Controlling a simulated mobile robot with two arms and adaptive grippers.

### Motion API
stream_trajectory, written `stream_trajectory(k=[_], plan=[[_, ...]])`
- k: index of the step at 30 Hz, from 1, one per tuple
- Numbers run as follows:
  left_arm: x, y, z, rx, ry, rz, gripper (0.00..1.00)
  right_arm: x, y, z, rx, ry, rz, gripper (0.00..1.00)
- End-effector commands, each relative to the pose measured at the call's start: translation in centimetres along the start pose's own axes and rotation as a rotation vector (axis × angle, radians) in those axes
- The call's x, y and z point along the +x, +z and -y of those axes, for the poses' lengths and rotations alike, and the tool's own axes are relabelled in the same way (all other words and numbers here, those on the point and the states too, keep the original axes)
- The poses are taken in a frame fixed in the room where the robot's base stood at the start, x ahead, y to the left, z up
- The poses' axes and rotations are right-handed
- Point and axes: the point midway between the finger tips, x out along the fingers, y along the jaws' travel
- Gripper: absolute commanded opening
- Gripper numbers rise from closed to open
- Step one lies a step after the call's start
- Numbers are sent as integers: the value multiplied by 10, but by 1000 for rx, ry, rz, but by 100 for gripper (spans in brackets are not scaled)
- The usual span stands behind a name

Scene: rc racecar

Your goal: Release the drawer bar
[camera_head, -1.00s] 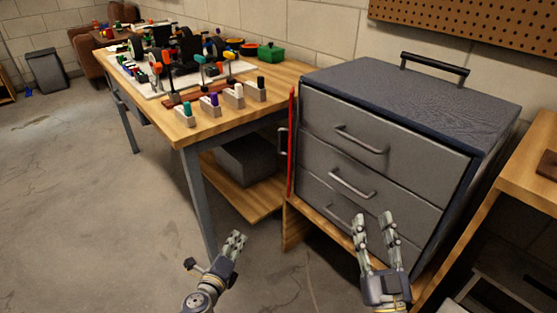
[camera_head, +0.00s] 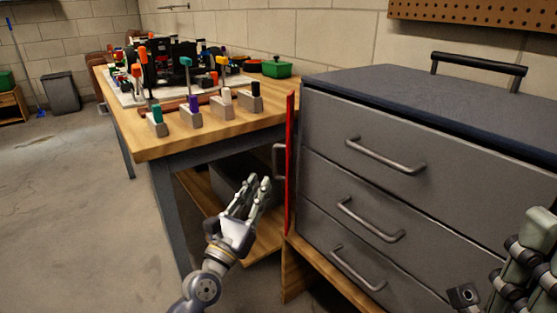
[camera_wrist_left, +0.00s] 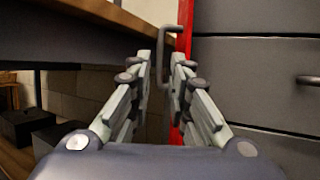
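The drawer bar (camera_head: 291,150) is a red upright strip along the left front edge of the grey drawer cabinet (camera_head: 375,200). A dark grey handle (camera_head: 276,160) sticks out from its left side. My left gripper (camera_head: 257,184) is open and empty, just left of and below the handle, with its fingers pointing up toward it. In the left wrist view, the red bar (camera_wrist_left: 186,35) stands beyond the fingers, and the handle (camera_wrist_left: 162,75) shows in the gap between the open fingers (camera_wrist_left: 163,62). I cannot tell whether they touch it. My right gripper (camera_head: 515,265) is partly cut off at the right edge.
A wooden workbench (camera_head: 150,140) with colored-handled tools stands left of the cabinet, its leg (camera_head: 168,215) close to my left arm. A lower wooden shelf (camera_head: 262,240) lies behind the left gripper. Three drawer handles, including the top one (camera_head: 385,157), stick out from the cabinet front.

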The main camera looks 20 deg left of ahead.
Motion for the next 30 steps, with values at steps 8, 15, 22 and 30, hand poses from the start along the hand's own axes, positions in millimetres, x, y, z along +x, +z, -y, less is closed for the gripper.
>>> stream_trajectory(k=[8,15,22,30], plan=[[49,0,0,-5,2,2,18,0,1,0,-1,-3,-5,40],[81,-1,0,-4,0,0,18,2,1,1,-4,-10,-21,40],[94,-1,0,-4,0,-1,18,4,0,2,-5,-15,-29,40],[95,-1,0,-4,0,-2,18,5,0,2,-5,-15,-30,40]])
